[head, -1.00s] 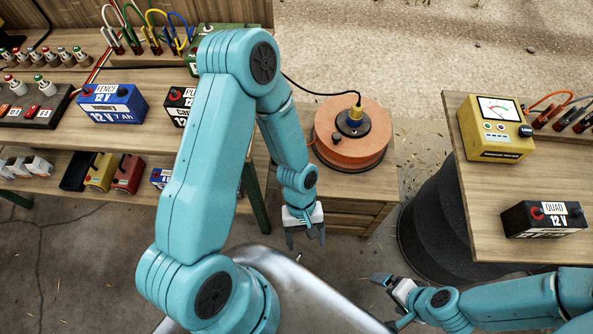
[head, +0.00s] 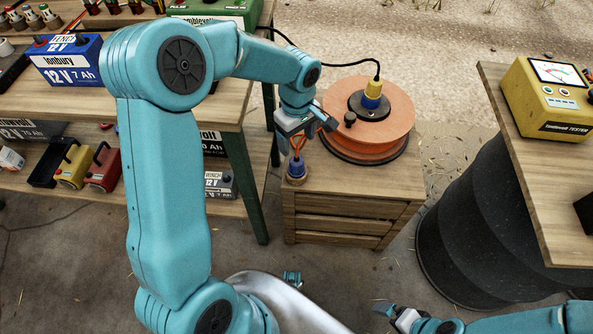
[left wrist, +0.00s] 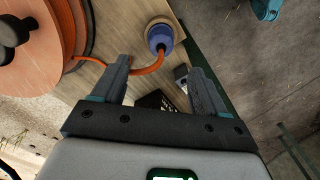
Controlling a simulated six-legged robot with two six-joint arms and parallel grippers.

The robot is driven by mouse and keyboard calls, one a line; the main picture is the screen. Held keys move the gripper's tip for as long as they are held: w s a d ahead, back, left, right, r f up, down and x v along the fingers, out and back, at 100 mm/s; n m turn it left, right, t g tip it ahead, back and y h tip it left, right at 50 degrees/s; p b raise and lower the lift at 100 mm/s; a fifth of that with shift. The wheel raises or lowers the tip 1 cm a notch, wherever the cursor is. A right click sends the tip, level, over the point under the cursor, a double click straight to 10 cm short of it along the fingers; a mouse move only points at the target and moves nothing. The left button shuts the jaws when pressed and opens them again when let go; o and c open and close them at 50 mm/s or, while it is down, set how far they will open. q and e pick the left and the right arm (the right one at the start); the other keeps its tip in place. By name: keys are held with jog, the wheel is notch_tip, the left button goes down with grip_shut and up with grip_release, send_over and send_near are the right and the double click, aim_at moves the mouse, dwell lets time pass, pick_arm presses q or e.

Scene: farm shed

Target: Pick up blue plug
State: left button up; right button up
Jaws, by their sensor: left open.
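The blue plug (head: 297,168), with an orange cable running from it, sits at the front left corner of the wooden drawer cabinet's top, beside the orange cable reel (head: 388,115). It also shows in the left wrist view (left wrist: 160,34), just beyond the fingertips. My left gripper (head: 307,131) is open and empty, above the plug; the wrist view shows its fingers (left wrist: 155,70) spread apart, the orange cable passing near the left finger. My right gripper (head: 390,312) shows only partly at the bottom edge, so its jaws are unclear.
A yellow and blue connector (head: 372,92) with a black cable sits on top of the reel. The drawer cabinet (head: 340,215) stands between the battery workbench (head: 215,100) on the left and a table with a yellow tester (head: 548,98) on the right. A black drum stands under that table.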

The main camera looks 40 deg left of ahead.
aim_at(297, 157)
pick_arm(q)
notch_tip(297, 157, down, 6)
jog(key=shift+r+b, duration=0.2)
jog(key=shift+b, duration=0.2)
notch_tip(297, 157, down, 5)
jog(key=shift+f+b, duration=0.2)
jog(key=shift+b, duration=0.45)
jog(key=shift+s+r, duration=0.1)
jog(key=shift+c, duration=0.3)
jog(key=c, duration=1.2)
notch_tip(297, 157, up, 20)
jog(key=p, duration=0.4)
grip_shut()
